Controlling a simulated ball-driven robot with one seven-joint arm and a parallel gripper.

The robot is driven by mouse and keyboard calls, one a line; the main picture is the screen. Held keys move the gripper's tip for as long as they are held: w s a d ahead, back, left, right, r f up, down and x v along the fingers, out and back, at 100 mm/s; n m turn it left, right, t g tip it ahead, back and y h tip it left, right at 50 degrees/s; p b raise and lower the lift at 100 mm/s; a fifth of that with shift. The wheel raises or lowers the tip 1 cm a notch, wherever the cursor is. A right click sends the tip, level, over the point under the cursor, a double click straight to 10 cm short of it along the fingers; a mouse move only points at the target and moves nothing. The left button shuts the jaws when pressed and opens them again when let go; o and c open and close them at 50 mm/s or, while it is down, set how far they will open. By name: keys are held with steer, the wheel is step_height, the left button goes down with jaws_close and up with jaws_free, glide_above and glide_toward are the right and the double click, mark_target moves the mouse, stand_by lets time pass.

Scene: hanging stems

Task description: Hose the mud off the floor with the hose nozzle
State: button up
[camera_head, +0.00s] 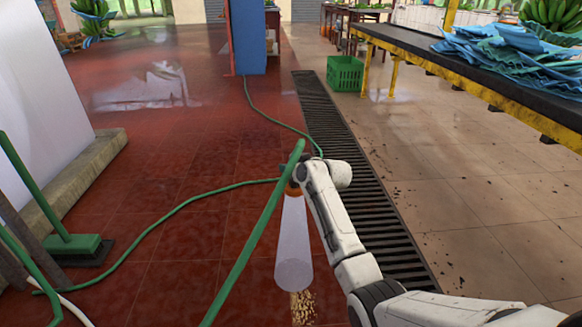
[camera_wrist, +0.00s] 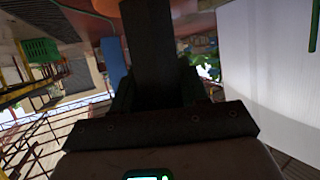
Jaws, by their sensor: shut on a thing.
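My gripper (camera_head: 297,176) is at the middle of the head view, at the end of my white arm, and is shut on the hose nozzle (camera_head: 292,190). Only an orange part of the nozzle shows; its grip is mostly hidden. A pale, widening water spray (camera_head: 293,245) points down the picture from it. A tan mud patch (camera_head: 303,308) lies on the red floor at the spray's lower end. Dark mud specks (camera_head: 455,262) are scattered on the beige tiles right of the drain. Dark gripper parts (camera_wrist: 160,80) block the wrist view's middle.
A slatted drain (camera_head: 345,150) divides red and beige floors. A green crate (camera_head: 345,74) stands by the long black-topped table (camera_head: 480,62) at right. A blue pillar (camera_head: 247,40) stands ahead. A green broom (camera_head: 72,243) leans at left beside a low kerb (camera_head: 85,175). Hose crosses the red floor.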

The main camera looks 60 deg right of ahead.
stand_by(0.3)
steer(key=shift+s+a+r+p, duration=0.15)
steer(key=shift+s+a+p, duration=0.35)
steer(key=shift+p, duration=0.3)
steer(key=s+a+p, duration=1.3)
steer(key=a, duration=0.4)
steer(key=shift+s+a, duration=0.15)
stand_by(1.2)
stand_by(0.7)
